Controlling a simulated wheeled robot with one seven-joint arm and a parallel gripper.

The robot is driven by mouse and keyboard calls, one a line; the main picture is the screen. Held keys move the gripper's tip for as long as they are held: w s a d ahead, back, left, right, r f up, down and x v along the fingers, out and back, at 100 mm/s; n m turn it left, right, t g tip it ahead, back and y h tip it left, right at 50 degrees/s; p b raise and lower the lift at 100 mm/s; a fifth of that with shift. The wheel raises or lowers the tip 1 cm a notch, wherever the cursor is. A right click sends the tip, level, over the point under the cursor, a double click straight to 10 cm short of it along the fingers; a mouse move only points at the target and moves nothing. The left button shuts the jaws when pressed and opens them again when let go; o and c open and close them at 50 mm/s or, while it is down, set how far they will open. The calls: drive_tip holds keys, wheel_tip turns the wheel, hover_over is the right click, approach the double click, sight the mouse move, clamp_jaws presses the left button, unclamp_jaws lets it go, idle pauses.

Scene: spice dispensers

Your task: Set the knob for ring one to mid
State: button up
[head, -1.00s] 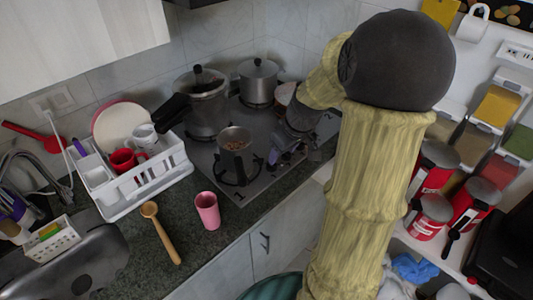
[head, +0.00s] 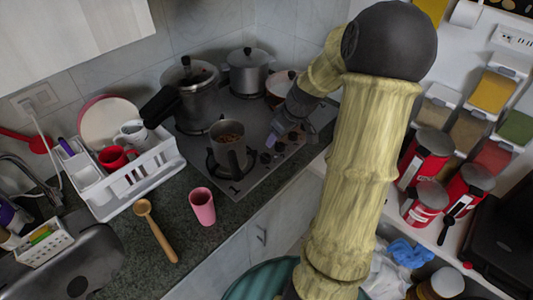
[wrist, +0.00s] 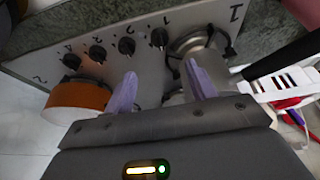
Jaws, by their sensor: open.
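The hob (head: 250,182) is a grey panel with a row of black knobs along its side. In the wrist view the knob marked 1 (wrist: 160,38) stands at the right end of the row, beside the other knobs (wrist: 97,54). My gripper (wrist: 160,68) is open and empty, its two purple fingers pointing towards the hob. The knob marked 1 appears between the fingertips, slightly beyond them, with no visible contact. In the head view my gripper (head: 273,134) is over the right part of the hob and partly hides the knob row. The exact knob setting is too small to read.
A steel pot (head: 229,158) sits on the front left ring, near a printed 1. A dish rack (head: 140,180) and pink cup (head: 202,210) are on the left counter.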

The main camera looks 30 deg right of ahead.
sight(266, 155)
drive_tip(key=p+x, duration=0.1)
drive_tip(key=x, duration=1.2)
drive_tip(key=shift+f, duration=0.3)
drive_tip(key=shift+c, duration=0.5)
drive_tip(key=c, duration=0.9)
